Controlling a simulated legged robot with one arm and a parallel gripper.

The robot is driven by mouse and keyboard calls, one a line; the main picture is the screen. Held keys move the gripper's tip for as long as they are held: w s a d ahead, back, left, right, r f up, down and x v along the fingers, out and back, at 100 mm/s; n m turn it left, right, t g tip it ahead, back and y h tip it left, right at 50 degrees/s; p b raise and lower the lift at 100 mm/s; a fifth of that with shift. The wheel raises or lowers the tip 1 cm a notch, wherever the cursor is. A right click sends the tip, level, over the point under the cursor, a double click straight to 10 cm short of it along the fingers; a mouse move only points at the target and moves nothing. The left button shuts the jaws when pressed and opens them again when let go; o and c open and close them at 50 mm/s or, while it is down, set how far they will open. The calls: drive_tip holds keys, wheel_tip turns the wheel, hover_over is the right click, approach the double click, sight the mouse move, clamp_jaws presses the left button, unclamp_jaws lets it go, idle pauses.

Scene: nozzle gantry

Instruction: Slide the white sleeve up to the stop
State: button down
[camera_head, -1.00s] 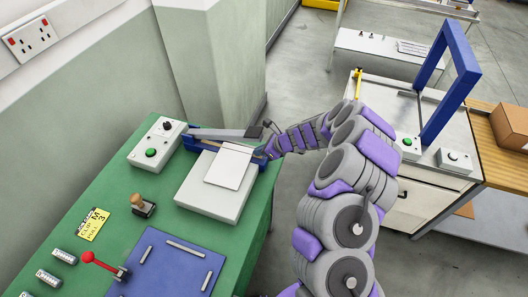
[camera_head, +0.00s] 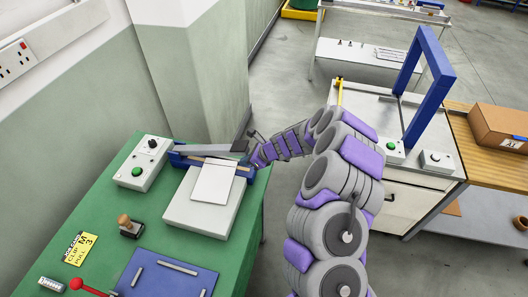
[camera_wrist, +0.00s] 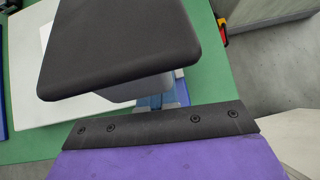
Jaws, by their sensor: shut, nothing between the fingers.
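A flat white piece (camera_head: 214,182) lies on a pale box-shaped base (camera_head: 186,212) on the green bench in the head view. Behind it is a blue rail (camera_head: 180,160) with a long grey bar (camera_head: 205,150) above it. I cannot tell for sure which part is the white sleeve, and no stop is clearly made out. My gripper (camera_head: 256,154) is at the right end of the blue rail, shut and empty; its tips are small and partly hidden. In the wrist view, a dark finger pad (camera_wrist: 120,45) covers much of the picture, with a blue and grey part (camera_wrist: 160,100) behind it.
A control box (camera_head: 143,162) with a green button stands left of the rail. A wooden-handled stamp (camera_head: 128,226), a yellow label (camera_head: 78,248) and a blue plate (camera_head: 165,280) lie nearer. A blue gantry frame (camera_head: 412,100) stands on a cabinet at right. Floor lies between.

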drive_tip(key=p+v, duration=0.3)
drive_tip(key=v, duration=1.2)
drive_tip(key=s+a+r+n+g+h+b, duration=0.1)
drive_tip(key=s+a+r+n+g, duration=0.15)
drive_tip(key=s+r+n, duration=0.45)
drive_tip(key=s+a+r+n+g+b, duration=0.15)
drive_tip(key=s+a+r+n, duration=0.3)
drive_tip(key=s, duration=0.45)
drive_tip(key=s+d+n+h+b, duration=0.1)
drive_tip(key=s+d+n+h, duration=0.2)
drive_tip(key=s, duration=1)
drive_tip(key=s+d+n+g+h+b, duration=0.1)
drive_tip(key=s+d+n+h, duration=0.3)
drive_tip(key=s+d+n, duration=0.4)
drive_tip(key=s+d+r, duration=0.1)
drive_tip(key=s, duration=0.4)
drive_tip(key=shift+g+b, duration=0.3)
drive_tip(key=shift+w+n, duration=0.1)
drive_tip(key=shift+n, duration=0.15)
